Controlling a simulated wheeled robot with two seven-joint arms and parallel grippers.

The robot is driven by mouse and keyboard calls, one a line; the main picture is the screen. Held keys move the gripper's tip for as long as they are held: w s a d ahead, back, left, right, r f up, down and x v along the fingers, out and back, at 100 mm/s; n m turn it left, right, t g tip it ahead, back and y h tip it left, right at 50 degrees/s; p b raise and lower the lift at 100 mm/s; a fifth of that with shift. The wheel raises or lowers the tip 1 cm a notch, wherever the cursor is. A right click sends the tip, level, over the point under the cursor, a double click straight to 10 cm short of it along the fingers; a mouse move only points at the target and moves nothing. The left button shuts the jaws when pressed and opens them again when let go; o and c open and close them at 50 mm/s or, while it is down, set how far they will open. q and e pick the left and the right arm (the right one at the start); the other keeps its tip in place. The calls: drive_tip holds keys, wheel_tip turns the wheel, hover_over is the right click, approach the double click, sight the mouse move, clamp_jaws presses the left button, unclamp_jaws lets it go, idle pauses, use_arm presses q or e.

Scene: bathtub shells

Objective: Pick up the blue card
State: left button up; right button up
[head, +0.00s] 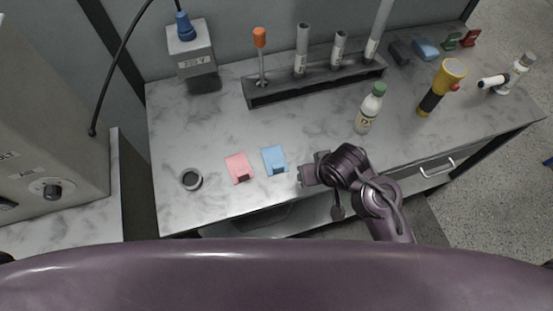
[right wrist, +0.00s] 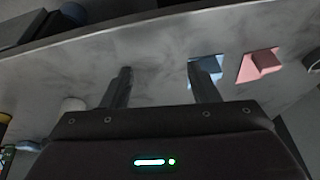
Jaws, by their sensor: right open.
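The blue card (head: 273,156) lies on the marbled counter next to a pink card, with a dark patch near its lower edge. It also shows in the right wrist view (right wrist: 212,63), partly hidden behind one finger. My right gripper (head: 304,173) is just right of the blue card, near the counter's front edge. In the right wrist view my right gripper (right wrist: 160,72) has its two fingers apart, with only counter visible between them. My left gripper is not in view.
The pink card (head: 237,164) and a dark round ring (head: 191,180) lie to the left. A tube rack (head: 320,85) stands at the back. The counter behind the cards is clear.

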drive_tip(key=n+p, duration=0.1)
approach(279, 167)
wheel_tip(279, 167, down, 2)
drive_tip(key=shift+t, duration=0.3)
drive_tip(key=b+x, duration=0.3)
drive_tip(key=x, duration=0.5)
drive_tip(key=shift+a+r, duration=0.1)
drive_tip(key=shift+w+a+f+b, duration=0.1)
drive_tip(key=shift+w+f+b, duration=0.1)
drive_tip(key=shift+f+b, duration=0.15)
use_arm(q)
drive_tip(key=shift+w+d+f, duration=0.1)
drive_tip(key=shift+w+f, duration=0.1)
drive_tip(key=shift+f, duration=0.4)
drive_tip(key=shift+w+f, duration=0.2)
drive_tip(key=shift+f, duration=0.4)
use_arm(e)
drive_tip(key=shift+r, duration=0.1)
drive_tip(key=c, duration=1)
